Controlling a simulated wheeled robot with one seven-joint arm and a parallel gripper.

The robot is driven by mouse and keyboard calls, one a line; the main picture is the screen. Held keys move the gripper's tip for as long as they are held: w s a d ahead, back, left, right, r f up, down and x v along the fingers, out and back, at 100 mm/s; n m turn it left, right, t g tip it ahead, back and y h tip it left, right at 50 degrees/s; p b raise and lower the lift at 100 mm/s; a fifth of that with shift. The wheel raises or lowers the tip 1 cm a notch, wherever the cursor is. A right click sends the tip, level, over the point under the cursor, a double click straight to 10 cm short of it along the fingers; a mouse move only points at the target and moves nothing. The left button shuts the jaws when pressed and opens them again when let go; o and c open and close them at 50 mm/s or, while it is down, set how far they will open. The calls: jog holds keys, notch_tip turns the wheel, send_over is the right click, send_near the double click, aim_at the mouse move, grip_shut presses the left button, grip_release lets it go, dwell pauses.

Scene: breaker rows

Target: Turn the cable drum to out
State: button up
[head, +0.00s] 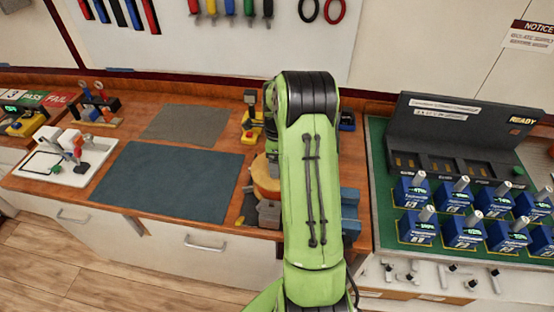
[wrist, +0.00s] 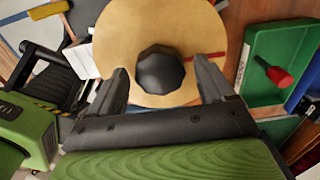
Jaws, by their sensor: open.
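The cable drum (wrist: 125,35) fills the top middle of the wrist view as a round, pale wooden disc with a dark faceted knob (wrist: 160,70) on it. In the head view, part of the drum (head: 264,178) shows on the bench, left of my green arm, which hides the rest. My gripper (wrist: 163,76) is open, one finger on each side of the knob, with gaps showing between fingers and knob. I cannot tell how far the fingertips are above the disc. A thin red line shows by the disc's right edge. No "out" label is readable.
A green tray (wrist: 258,88) with a red-handled tool (wrist: 277,75) lies right of the drum. A dark mat (head: 170,180) covers free bench to the left. A breaker panel (head: 460,145) and several blue breaker blocks (head: 415,228) stand on the right.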

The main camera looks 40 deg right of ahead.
jog(key=shift+c, duration=0.4)
jog(key=c, duration=1.4)
jog(key=shift+r, duration=0.1)
